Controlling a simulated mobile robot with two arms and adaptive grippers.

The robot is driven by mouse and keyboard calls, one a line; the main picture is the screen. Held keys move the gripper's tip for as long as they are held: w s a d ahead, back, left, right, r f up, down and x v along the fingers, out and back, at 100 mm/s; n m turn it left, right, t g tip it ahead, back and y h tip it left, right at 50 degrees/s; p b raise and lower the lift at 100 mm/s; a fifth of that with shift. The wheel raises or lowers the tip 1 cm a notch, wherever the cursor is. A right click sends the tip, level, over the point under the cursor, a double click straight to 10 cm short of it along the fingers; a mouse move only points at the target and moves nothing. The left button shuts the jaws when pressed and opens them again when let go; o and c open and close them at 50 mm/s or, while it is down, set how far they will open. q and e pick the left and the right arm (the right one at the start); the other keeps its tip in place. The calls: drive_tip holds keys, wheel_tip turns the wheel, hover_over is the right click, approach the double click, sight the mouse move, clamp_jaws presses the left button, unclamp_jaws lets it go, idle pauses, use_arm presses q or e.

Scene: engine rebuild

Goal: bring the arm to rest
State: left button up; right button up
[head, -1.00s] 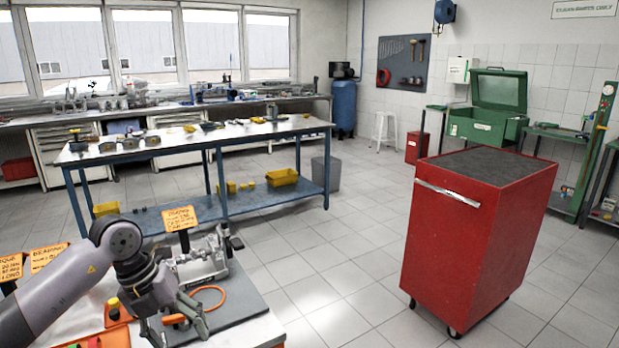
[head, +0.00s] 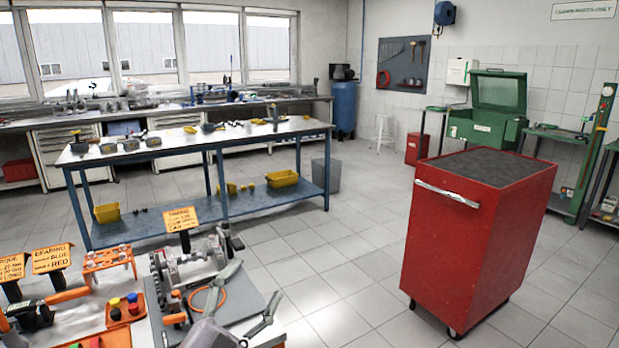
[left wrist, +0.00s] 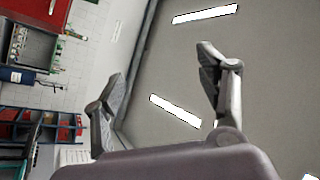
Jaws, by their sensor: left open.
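My left gripper (head: 256,285) is at the bottom of the head view, in front of the right side of the near bench. Its two fingers are spread and point up and to the right, with nothing between them. The open fingers also show in the left wrist view (left wrist: 160,68) against the ceiling and its lights, empty. Most of the left arm is out of the head view. My right gripper is not in view.
The near bench holds a metal engine assembly (head: 205,258) on a grey mat (head: 254,303), an orange ring, an orange rack (head: 108,258) and signs. A red cabinet (head: 468,240) stands to the right. A blue-framed table (head: 240,134) is behind; open floor lies between.

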use_arm(q)
drive_tip(key=s+a+f+n+g+y, duration=0.35)
drive_tip(key=a+f+n+y, duration=0.2)
drive_tip(key=f, duration=0.45)
drive_tip(key=s+a+f+n+g+y, duration=0.35)
drive_tip(key=a+f+n+y, duration=0.2)
drive_tip(key=f, duration=0.35)
drive_tip(key=s+f+n+g+h, duration=0.1)
drive_tip(key=s+f+g, duration=0.45)
drive_tip(key=s, duration=0.45)
drive_tip(key=s+f+g, duration=0.4)
drive_tip(key=s+f, duration=0.3)
drive_tip(key=s, duration=0.3)
wheel_tip(320, 180, down, 26)
drive_tip(key=s+g, duration=0.1)
drive_tip(key=s, duration=0.1)
drive_tip(key=s+a+f+g, duration=0.1)
drive_tip(key=s+a+f, duration=0.1)
drive_tip(key=s+f, duration=1.4)
drive_tip(key=shift+s+a+f, duration=0.25)
drive_tip(key=shift+s+a, duration=0.1)
drive_tip(key=shift+s, duration=0.25)
